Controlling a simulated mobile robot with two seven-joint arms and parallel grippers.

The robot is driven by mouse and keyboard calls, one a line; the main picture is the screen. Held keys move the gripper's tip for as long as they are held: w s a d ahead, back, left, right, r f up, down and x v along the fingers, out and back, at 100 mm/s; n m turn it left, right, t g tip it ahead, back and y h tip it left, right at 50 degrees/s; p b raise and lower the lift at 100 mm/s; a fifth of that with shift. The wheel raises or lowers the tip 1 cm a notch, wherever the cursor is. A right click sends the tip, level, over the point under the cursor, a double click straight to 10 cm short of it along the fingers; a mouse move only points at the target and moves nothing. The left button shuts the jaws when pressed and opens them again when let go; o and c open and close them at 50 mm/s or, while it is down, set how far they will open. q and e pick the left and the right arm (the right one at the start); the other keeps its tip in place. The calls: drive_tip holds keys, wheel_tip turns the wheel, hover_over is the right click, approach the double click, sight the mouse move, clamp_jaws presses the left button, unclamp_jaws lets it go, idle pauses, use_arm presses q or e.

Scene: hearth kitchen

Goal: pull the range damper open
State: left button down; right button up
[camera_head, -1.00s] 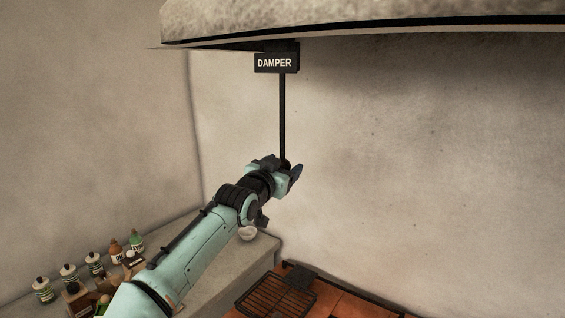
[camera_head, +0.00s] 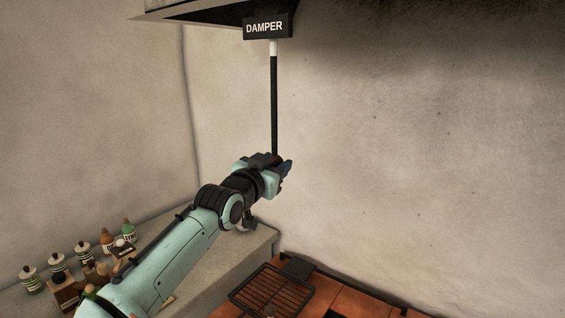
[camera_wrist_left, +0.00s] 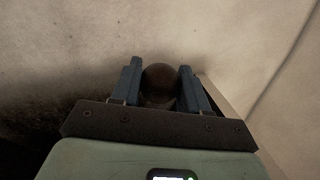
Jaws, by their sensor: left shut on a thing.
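The range damper is a thin black rod (camera_head: 274,105) hanging straight down from under a black box with a white-lettered DAMPER sign (camera_head: 265,27). A short white band shows at the top of the rod, just below the sign. My left gripper (camera_head: 284,168) is at the rod's lower end. In the left wrist view a dark brown round knob (camera_wrist_left: 160,83) sits between the two blue fingers, and the gripper is shut on it. In the head view the gripper mostly hides the knob. My right gripper is not in view.
The dark hood edge (camera_head: 190,12) is above left. Below are a stone ledge (camera_head: 240,250) with several bottles (camera_head: 84,252) at its left end, and a black grill rack (camera_head: 272,290) on orange tiles. The wall right of the rod is bare.

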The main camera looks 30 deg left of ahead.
use_arm(q)
wheel_tip(320, 180, down, 3)
drive_tip(key=shift+w+r+b, duration=0.1)
drive_tip(key=shift+w+b, duration=0.05)
drive_tip(key=shift+b, duration=0.25)
drive_tip(key=shift+f, duration=0.45)
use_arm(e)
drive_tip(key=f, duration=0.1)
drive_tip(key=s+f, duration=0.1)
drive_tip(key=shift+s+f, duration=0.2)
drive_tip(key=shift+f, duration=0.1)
use_arm(q)
drive_tip(key=c, duration=0.6)
unclamp_jaws()
drive_tip(key=shift+r, duration=0.15)
